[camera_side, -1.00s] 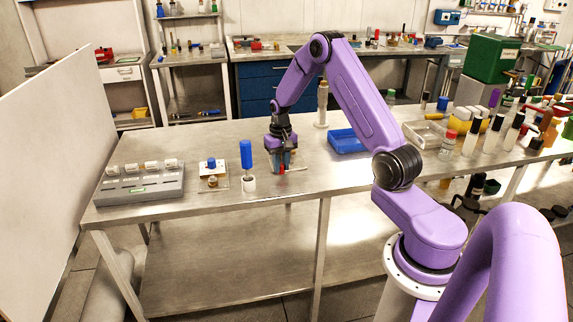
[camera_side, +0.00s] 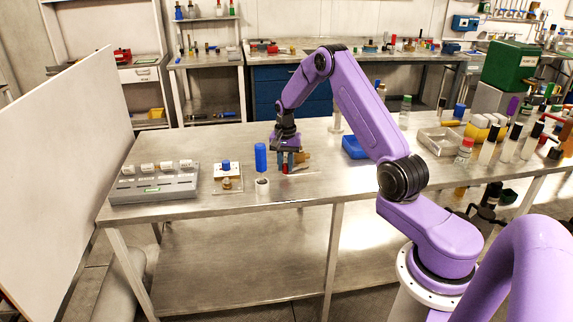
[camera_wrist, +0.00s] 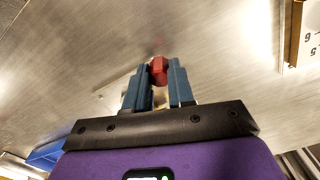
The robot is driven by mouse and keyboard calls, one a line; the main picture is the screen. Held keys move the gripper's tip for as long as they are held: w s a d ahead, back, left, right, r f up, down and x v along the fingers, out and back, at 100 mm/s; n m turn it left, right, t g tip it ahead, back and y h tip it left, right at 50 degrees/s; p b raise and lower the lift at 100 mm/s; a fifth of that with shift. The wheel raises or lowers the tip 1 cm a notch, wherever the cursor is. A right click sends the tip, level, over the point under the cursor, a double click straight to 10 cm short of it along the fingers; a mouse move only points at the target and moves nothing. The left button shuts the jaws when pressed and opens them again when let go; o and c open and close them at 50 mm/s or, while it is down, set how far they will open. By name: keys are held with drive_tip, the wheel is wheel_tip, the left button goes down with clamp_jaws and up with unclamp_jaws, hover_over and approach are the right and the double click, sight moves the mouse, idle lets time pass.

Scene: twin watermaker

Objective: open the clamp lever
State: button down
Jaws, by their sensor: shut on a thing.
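The red clamp lever (camera_wrist: 158,70) is between the blue-grey fingers of my gripper (camera_wrist: 161,76) in the wrist view. The fingers are closed on it, and only its red end shows. In the side view my gripper (camera_side: 286,163) points down at the table, with the red piece (camera_side: 285,169) low at its fingertips. A brass-coloured body (camera_side: 303,158) stands just right of the fingers, over a thin flat plate. The fingers and wrist hide much of the clamp, so the lever's exact angle is hard to tell.
A blue-handled tool (camera_side: 261,158) stands upright in a white holder close left of my gripper. Further left are a small board with a blue-capped valve (camera_side: 226,178) and a grey labelled rack (camera_side: 155,186). A blue tray (camera_side: 354,147) lies to the right. The front table strip is clear.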

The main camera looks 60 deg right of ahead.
idle(0.3)
drive_tip(key=c, duration=1)
unclamp_jaws()
drive_tip(key=shift+o, duration=0.2)
wheel_tip(320, 180, up, 18)
drive_tip(key=shift+f, duration=0.25)
